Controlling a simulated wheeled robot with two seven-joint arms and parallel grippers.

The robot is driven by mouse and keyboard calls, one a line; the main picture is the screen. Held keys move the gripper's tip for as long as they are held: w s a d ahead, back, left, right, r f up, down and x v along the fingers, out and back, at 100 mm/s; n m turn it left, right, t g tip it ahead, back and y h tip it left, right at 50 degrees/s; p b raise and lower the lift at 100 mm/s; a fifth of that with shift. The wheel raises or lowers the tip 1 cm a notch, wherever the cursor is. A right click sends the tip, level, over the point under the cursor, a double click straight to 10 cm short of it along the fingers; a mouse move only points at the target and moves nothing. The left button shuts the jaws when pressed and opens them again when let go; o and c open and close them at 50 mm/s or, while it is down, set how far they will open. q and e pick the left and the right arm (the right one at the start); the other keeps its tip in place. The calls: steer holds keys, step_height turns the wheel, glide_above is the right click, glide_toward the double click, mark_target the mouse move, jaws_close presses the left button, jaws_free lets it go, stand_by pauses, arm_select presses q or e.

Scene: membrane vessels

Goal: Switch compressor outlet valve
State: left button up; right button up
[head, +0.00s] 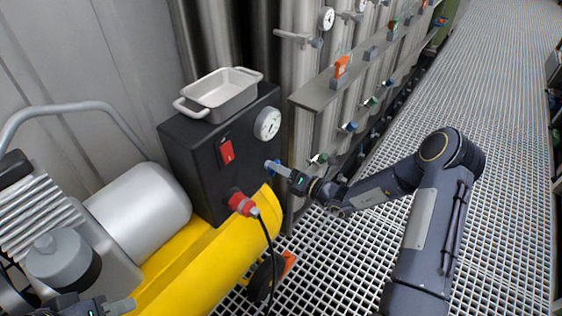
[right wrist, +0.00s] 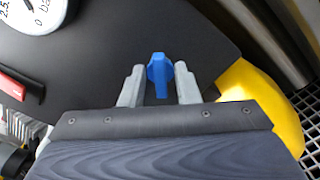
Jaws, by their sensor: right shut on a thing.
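The compressor has a black control box (head: 200,160) on a yellow tank (head: 215,265). The outlet valve is a small blue handle (right wrist: 160,72) on the box's face, below the round gauge (head: 267,123). My right gripper (head: 276,168) reaches it from the right in the head view. In the right wrist view, its two grey fingers are shut on the blue handle, one on each side. In the head view the fingers hide most of the handle. My left gripper (head: 115,306) shows only partly at the bottom left edge, away from the valve; its opening is unclear.
A red switch (head: 227,151) sits left of the gauge. A red plug (head: 242,204) with a black cable sticks out below the valve. A metal tray (head: 221,93) rests on the box. Vertical vessels with valves stand behind.

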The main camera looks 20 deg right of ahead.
steer(key=shift+d+f+m+p, duration=0.1)
steer(key=shift+f+m+p, duration=0.05)
steer(key=shift+m+p, duration=3.25)
steer(key=shift+m+b, duration=0.55)
steer(key=shift+m, duration=0.25)
steer(key=shift+f, duration=0.1)
steer(key=o, duration=0.6)
steer(key=v, duration=0.7)
steer(key=shift+s+d, duration=0.25)
steer(key=shift+s, duration=0.1)
